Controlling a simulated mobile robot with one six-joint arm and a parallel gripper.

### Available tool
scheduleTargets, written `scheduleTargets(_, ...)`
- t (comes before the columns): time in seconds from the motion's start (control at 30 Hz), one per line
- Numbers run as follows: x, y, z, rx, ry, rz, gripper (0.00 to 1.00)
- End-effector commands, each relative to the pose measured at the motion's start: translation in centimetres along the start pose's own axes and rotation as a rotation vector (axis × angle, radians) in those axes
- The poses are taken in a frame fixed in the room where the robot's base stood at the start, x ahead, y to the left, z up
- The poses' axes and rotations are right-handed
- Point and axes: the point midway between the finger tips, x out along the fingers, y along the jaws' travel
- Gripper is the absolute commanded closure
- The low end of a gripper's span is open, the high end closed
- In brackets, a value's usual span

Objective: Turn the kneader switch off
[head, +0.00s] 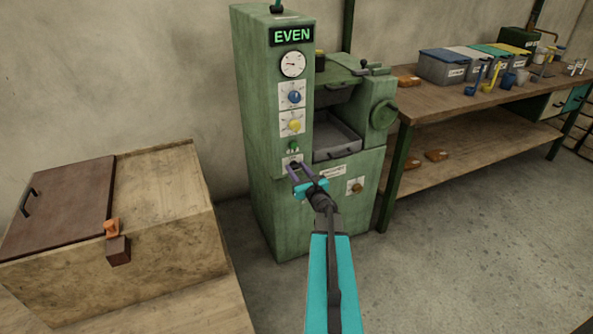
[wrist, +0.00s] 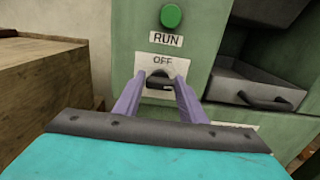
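The kneader (head: 270,190) is a green machine with a tall control column and a lit display reading "EVEN". Its switch (wrist: 158,82) is a dark part on a white plate marked "OFF" at the top, below the green RUN button (wrist: 171,16). My gripper (head: 299,167) is in front of this plate at the lower part of the column. In the wrist view its two purple fingers (wrist: 158,88) are apart, one on each side of the switch. Whether they touch it, I cannot tell. The lower part of the switch plate is hidden by my gripper.
A grey drawer (wrist: 255,88) with a handle is to the right of the switch. A wooden chest (head: 165,220) stands left of the kneader. A workbench (head: 440,92) with bins and scoops is at the right. The floor between is clear.

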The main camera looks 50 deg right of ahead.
Motion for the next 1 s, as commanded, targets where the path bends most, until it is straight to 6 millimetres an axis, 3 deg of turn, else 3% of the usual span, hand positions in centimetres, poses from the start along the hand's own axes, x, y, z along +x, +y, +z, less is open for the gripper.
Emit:
scheduleTargets(0.03, -0.01, 0.01, 0.00, 0.000, 0.000, 0.000, 0.72)
scheduleTargets(0.13, -0.01, 0.01, 0.00, 0.000, 0.000, 0.000, 0.88)
scheduleTargets(0.57, 0.00, 0.20, -0.16, -0.034, -0.001, 0.003, 0.88)
scheduleTargets(1.0, -0.02, 0.30, -0.49, -0.203, -0.002, 0.003, 0.88)
